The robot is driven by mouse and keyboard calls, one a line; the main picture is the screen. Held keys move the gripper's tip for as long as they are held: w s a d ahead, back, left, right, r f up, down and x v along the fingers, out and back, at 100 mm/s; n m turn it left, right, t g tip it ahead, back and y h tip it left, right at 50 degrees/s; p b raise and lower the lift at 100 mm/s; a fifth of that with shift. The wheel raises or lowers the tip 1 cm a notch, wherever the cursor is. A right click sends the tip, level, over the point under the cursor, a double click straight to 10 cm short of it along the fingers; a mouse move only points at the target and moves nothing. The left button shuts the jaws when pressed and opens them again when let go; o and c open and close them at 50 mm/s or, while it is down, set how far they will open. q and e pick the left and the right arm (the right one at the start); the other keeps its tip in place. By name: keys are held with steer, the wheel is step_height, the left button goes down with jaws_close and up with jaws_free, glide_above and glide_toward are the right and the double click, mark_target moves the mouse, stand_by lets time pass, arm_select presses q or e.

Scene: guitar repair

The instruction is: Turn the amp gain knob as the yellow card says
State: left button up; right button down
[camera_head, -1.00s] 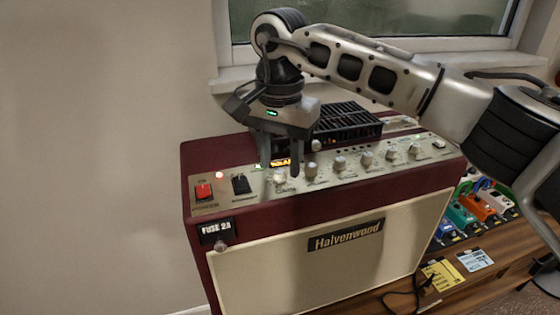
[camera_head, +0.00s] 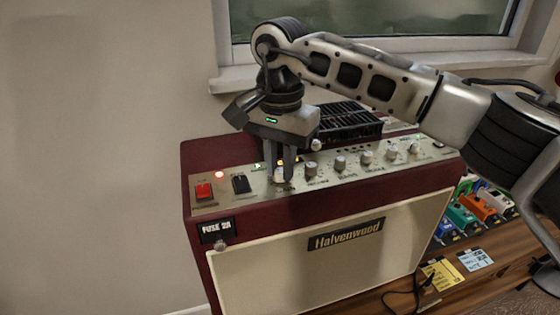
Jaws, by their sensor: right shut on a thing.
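The maroon amp (camera_head: 222,263) with a cream front stands at the middle, its control panel on top. My right gripper (camera_head: 283,174) points down over the left end of the knob row. Its fingers are shut on the gain knob, the leftmost of the knobs, and mostly hide it, so its pointer cannot be read. My left gripper is not in view.
More knobs (camera_head: 340,163) run to the right along the panel. A red switch (camera_head: 203,191) and a black switch (camera_head: 241,184) are at the left. A black vented unit (camera_head: 347,121) sits behind.

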steer(key=m, duration=0.3)
steer(key=shift+m, duration=0.3)
steer(key=m, duration=0.4)
steer(key=shift+m+b, duration=0.3)
steer(key=shift+b, duration=0.1)
steer(key=m, duration=0.3)
steer(key=shift+m, duration=0.3)
steer(key=m+b, duration=0.1)
steer(key=m, duration=0.2)
steer(key=shift+m, duration=0.4)
steer(key=m, duration=0.5)
steer(key=shift+b, duration=0.35)
steer(key=m, duration=0.4)
steer(key=shift+b, duration=0.3)
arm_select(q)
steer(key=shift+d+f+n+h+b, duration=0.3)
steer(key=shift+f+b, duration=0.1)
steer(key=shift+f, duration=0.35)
arm_select(e)
steer(key=m, duration=0.4)
steer(key=shift+r+m, duration=0.1)
steer(key=shift+m, duration=0.2)
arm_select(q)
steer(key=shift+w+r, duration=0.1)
